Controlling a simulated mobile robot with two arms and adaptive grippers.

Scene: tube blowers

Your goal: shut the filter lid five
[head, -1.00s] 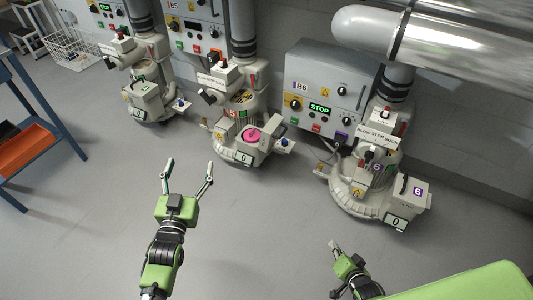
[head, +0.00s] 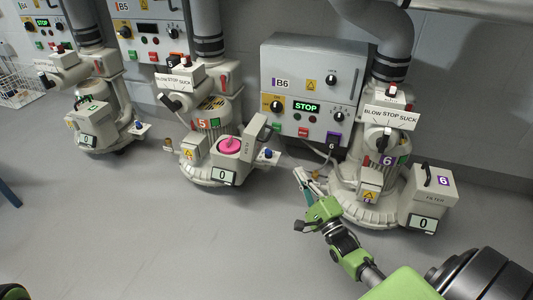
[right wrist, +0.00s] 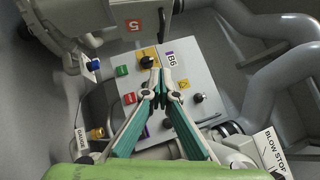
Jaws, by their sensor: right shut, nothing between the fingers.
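Filter lid five (head: 256,129) stands raised at the right side of the filter box on the middle blower, which carries an orange 5. The open box shows a round pink filter (head: 229,145) above a display reading 0. My right gripper (head: 298,173) is shut and empty, to the right of and lower than the lid in the head view, apart from it. In the right wrist view its fingertips (right wrist: 156,79) meet in front of the B6 panel, and the lid's 5 label (right wrist: 133,25) shows at the top. My left gripper is out of view.
Blower six (head: 367,209) stands close to the right, with its filter lid (head: 432,180) down. The B6 cabinet (head: 312,88) is behind. A blue knob (head: 267,153) juts from blower five beside its box. The floor in front is clear.

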